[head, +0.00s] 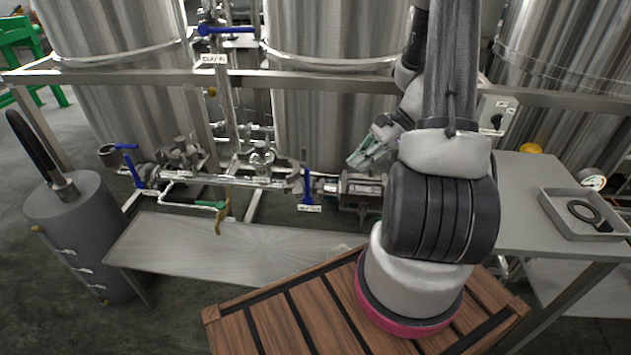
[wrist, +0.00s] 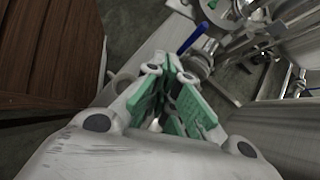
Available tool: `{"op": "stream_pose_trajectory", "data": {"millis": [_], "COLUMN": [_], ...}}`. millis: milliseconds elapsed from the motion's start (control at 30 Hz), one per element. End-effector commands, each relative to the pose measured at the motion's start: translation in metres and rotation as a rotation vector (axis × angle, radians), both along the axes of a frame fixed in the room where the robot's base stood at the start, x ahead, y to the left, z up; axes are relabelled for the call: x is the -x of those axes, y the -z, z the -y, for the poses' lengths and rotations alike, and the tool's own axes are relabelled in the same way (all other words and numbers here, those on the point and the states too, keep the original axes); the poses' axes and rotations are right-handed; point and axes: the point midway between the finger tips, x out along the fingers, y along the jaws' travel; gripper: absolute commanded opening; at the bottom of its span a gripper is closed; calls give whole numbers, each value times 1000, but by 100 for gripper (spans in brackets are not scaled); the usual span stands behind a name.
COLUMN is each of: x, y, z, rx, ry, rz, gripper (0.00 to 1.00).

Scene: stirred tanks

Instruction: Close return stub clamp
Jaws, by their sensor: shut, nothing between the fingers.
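My gripper (head: 362,156) has green finger pads and hangs above the right part of the steel pipe line (head: 245,181). In the wrist view its fingers (wrist: 172,72) are together with nothing held. A steel pipe fitting (wrist: 200,60) with a blue lever (wrist: 192,38) lies beyond the fingertips there, apart from them. In the head view, a blue lever (head: 307,184) stands upright on the line, left of my gripper, with a small label (head: 309,208) below it. I cannot tell which fitting is the return stub clamp, or whether it is open.
A steel rail (head: 250,78) runs across in front of large tanks (head: 330,35). A side table (head: 530,200) at right bears a grey tray (head: 590,230) with a black ring-shaped item (head: 580,210). A grey cylinder (head: 80,225) stands at left. A low plate (head: 215,250) lies below the pipes.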

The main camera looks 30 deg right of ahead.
Motion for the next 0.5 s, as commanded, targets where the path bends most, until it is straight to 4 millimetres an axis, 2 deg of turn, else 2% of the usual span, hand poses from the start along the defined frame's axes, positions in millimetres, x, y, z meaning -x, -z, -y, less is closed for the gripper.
{"op": "stream_pose_trajectory", "data": {"millis": [33, 67, 233, 500], "x": [-12, -15, -17, -25], "y": [-6, -7, -2, 32], "z": [0, -2, -8, -42], "rx": [-12, -24, -37, -37], "ry": [60, 90, 126, 122], "rz": [-2, -13, -47, -50], "gripper": [0, 0, 0, 0]}}
